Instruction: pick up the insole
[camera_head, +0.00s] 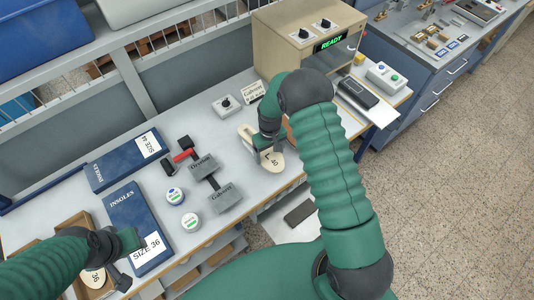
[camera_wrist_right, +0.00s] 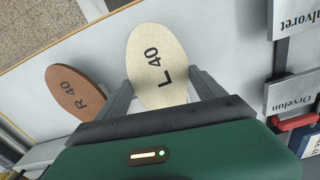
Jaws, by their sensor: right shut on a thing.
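A cream insole marked L 40 (camera_head: 274,161) is at the front middle of the table, and it fills the centre of the right wrist view (camera_wrist_right: 157,65). My right gripper (camera_head: 263,142) is shut on it, with one finger on each side of the insole. I cannot tell whether it is clear of the table. A brown insole marked R 40 (camera_wrist_right: 76,92) lies beside it in the right wrist view; my arm largely hides that spot in the head view. My left gripper (camera_head: 127,262) is at the lower left, over the blue SIZE 36 box's near edge; its fingers are unclear.
Blue insole boxes (camera_head: 124,160) (camera_head: 136,222) lie at the left. Grey stamps marked Orvelun (camera_head: 202,166) and Galvoret (camera_head: 224,197) and round tins (camera_head: 174,196) (camera_head: 190,222) lie between. A beige machine reading READY (camera_head: 285,40) stands behind. A brown tray (camera_head: 72,224) holds an insole marked 36 (camera_head: 95,277).

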